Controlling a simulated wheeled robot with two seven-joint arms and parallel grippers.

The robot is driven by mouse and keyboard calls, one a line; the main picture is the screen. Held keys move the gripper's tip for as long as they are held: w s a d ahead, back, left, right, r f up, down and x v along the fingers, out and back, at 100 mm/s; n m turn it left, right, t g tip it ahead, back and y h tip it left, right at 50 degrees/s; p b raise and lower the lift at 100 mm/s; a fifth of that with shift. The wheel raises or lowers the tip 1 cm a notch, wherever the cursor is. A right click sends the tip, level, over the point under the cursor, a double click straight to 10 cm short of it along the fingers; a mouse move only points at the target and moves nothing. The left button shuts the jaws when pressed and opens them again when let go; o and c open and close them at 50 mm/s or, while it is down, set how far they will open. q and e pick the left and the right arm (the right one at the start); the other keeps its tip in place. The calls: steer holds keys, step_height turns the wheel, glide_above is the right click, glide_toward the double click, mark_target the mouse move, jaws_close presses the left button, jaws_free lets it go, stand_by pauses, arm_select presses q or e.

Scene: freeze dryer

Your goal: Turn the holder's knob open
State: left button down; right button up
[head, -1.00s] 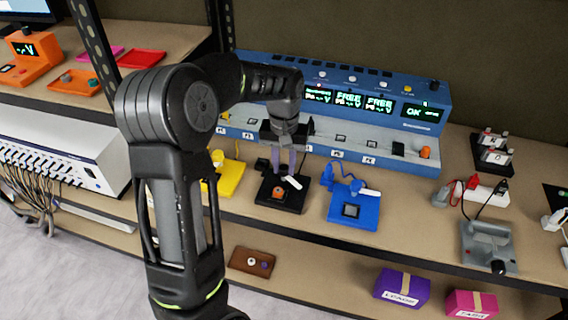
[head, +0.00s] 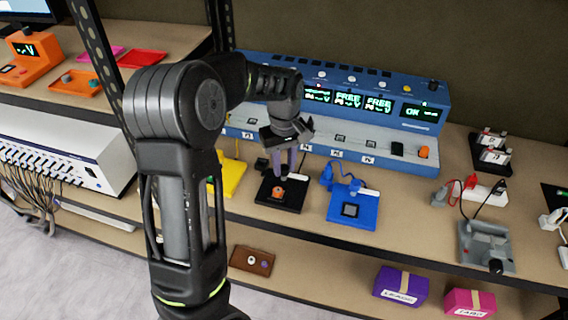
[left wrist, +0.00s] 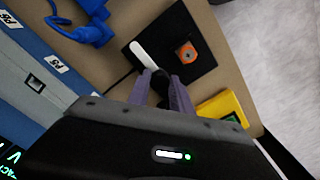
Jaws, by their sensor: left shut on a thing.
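The holder is a black plate (head: 294,205) on the bench with an orange piece (head: 278,190) on it. It also shows in the left wrist view (left wrist: 205,60), where a white bar (left wrist: 143,53) lies along the plate near the fingertips. My left gripper (head: 284,172) stands over the plate's back part, its purple fingers pointing down. In the left wrist view the gripper (left wrist: 161,77) is shut on a dark knob, mostly hidden between the fingers. My right gripper is not in view.
A blue holder (head: 352,211) stands to the right and a yellow one (head: 232,178) to the left. Behind is a blue instrument (head: 410,145) with lit displays. The bench's front edge runs close in front of the holders.

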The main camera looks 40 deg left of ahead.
mark_target(284, 167)
arm_select(q)
steer(key=c, duration=1.2)
jaws_free()
steer(key=shift+o, duration=0.2)
step_height(284, 167, up, 8)
steer(key=shift+f, duration=0.1)
